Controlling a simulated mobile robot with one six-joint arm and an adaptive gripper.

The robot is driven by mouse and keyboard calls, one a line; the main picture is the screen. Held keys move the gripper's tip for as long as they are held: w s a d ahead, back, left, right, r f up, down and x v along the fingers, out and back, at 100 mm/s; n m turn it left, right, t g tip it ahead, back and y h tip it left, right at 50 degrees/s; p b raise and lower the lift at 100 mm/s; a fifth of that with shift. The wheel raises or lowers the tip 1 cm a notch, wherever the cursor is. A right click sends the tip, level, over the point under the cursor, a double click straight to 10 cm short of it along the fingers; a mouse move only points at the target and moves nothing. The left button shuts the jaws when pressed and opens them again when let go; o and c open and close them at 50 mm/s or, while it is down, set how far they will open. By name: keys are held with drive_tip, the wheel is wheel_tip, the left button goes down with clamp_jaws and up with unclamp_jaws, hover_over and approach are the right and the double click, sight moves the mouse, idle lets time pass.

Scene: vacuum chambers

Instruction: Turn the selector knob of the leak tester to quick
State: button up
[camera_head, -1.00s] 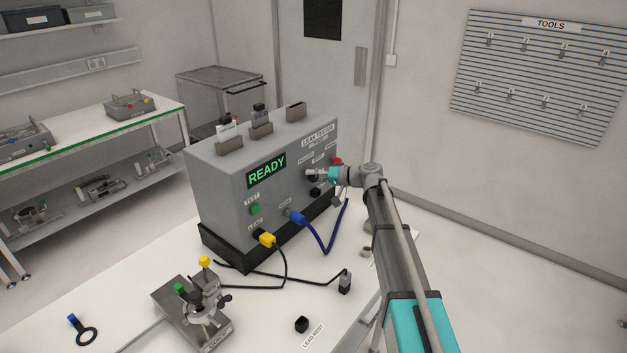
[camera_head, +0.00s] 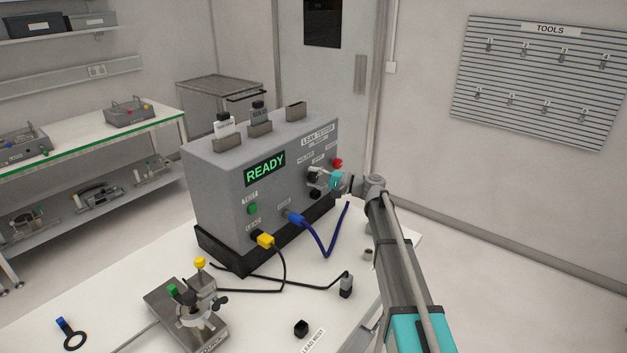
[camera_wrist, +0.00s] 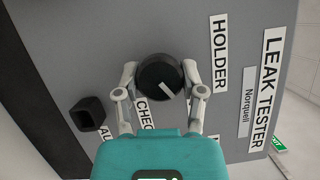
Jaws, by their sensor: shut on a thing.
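The grey leak tester (camera_head: 222,190) stands on the white bench with a green READY display (camera_head: 265,169). In the wrist view its selector knob (camera_wrist: 154,72) is round and black with a white pointer mark at its lower edge. My gripper (camera_wrist: 159,74) is shut on the knob, one finger on each side. In the head view my gripper (camera_head: 314,177) is at the right part of the tester's front and largely hides the knob. In the wrist view, a HOLDER label (camera_wrist: 219,55) is right of the knob. A CHECK label (camera_wrist: 144,113) is partly hidden by my gripper. I cannot read a "quick" label.
A black square part (camera_wrist: 88,114) sticks out left of the knob in the wrist view. A red button (camera_head: 337,163) is close to my gripper. Blue (camera_head: 324,243) and yellow-plugged (camera_head: 265,240) leads leave the front below. A clamp fixture (camera_head: 190,305) stands at the front.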

idle(0.3)
drive_tip(key=o, duration=1.1)
drive_tip(key=shift+o, duration=0.2)
